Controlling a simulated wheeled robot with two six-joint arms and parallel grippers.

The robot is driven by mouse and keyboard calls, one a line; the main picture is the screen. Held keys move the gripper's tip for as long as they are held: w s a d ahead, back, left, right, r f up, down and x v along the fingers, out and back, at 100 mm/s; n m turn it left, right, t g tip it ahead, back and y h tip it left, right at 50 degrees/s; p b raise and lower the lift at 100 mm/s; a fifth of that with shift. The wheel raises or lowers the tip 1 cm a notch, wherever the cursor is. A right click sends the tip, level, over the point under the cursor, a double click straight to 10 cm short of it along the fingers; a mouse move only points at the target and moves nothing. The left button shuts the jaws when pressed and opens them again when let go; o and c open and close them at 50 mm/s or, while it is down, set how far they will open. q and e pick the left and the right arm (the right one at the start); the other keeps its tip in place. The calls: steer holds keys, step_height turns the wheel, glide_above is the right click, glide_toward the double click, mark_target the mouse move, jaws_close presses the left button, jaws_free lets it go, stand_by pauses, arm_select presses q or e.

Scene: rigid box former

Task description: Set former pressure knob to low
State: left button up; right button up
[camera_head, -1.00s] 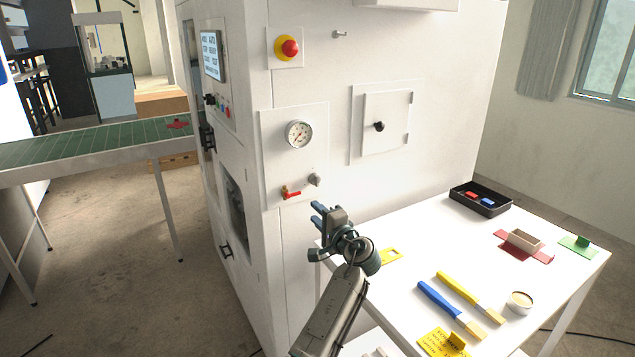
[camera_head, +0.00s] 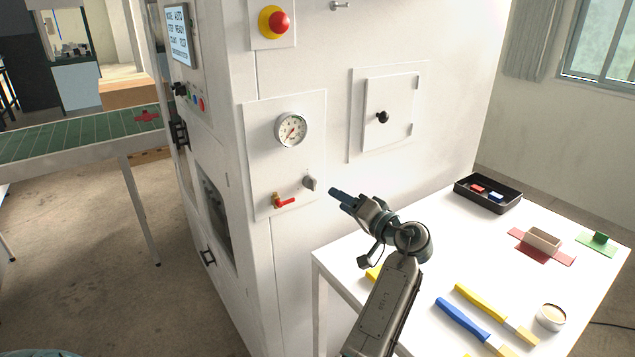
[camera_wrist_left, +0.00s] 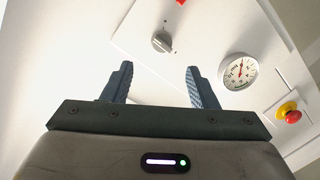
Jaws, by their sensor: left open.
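The pressure knob (camera_head: 310,183) is a small grey knob on a white panel of the box former, below a round pressure gauge (camera_head: 291,129) and right of a red-handled valve (camera_head: 284,201). In the left wrist view the knob (camera_wrist_left: 161,41) lies beyond and between the two fingers, with small marks around it. My left gripper (camera_head: 338,194) is open and empty, just right of the knob in the head view and apart from it. The left gripper (camera_wrist_left: 158,84) shows both blue fingers spread in the wrist view. My right gripper does not show.
A red emergency button (camera_head: 274,22) sits above the panel. A small hatch (camera_head: 391,111) with a black knob is to the right. The white table (camera_head: 420,255) holds brushes, a black tray (camera_head: 488,193) and a cup. A green conveyor (camera_head: 75,137) stands at left.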

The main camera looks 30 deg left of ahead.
mark_target(315, 186)
arm_select(q)
steer(key=p+x, duration=0.1)
steer(key=x, duration=0.1)
steer(key=r+p+x, duration=0.1)
steer(key=x, duration=0.1)
steer(key=shift+s+a, duration=0.1)
steer(key=shift+a, duration=0.15)
steer(key=x, duration=0.1)
steer(key=p+x, duration=0.1)
steer(key=x, duration=0.1)
steer(key=p+x, duration=0.1)
steer(key=shift+a+f, duration=0.15)
steer(key=shift+f, duration=0.25)
steer(key=shift+a, duration=0.35)
steer(key=shift+w+a+f, duration=0.1)
steer(key=shift+w, duration=0.15)
steer(key=c, duration=0.9)
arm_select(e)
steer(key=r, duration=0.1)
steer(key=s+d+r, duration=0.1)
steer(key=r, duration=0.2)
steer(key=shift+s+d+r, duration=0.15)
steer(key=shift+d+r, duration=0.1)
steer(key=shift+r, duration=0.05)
